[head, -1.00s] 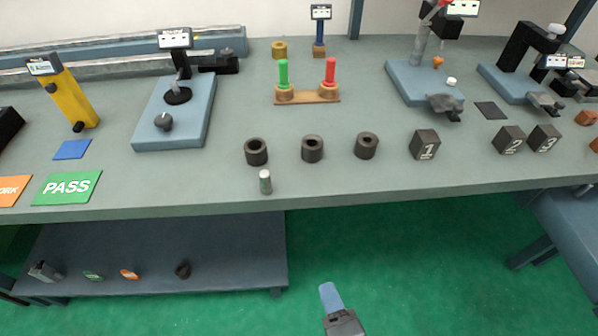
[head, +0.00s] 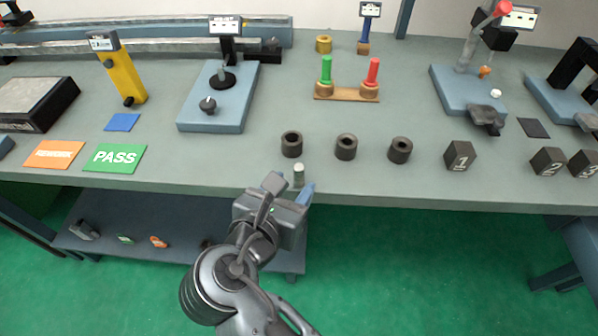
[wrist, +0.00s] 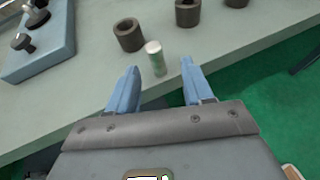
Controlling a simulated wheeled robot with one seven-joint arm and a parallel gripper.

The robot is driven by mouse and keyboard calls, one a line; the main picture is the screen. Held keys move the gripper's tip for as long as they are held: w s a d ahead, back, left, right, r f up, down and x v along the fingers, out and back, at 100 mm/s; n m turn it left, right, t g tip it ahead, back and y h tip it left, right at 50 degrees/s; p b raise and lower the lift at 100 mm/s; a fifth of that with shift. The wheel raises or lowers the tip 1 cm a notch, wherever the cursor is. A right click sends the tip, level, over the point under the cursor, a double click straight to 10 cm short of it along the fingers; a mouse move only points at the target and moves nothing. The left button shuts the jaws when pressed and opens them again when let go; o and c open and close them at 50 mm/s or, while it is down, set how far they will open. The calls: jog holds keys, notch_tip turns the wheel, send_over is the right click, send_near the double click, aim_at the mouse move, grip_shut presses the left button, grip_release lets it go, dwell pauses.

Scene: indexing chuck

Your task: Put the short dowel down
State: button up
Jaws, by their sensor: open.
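The short dowel (head: 299,174) is a small pale grey-green cylinder with a whitish top. It stands upright on the bench near its front edge, just in front of the dark bushings. In the wrist view the dowel (wrist: 155,58) stands beyond the fingertips, between their lines and nearer the left finger. My gripper (head: 291,187) is at the bench's front edge, with its blue fingers apart. The wrist view shows my gripper (wrist: 160,82) open with nothing between the fingers. I cannot tell whether a finger touches the dowel.
Dark bushings (head: 346,147) stand in a row behind the dowel. Numbered black blocks (head: 460,155) are to the right, and the green PASS card (head: 115,158) and orange REWORK card (head: 54,154) to the left. A lower shelf (head: 150,215) is under the bench (head: 400,185).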

aim_at(297, 177)
jog(key=x, duration=0.5)
jog(key=shift+w+a+r, duration=0.15)
grip_shut()
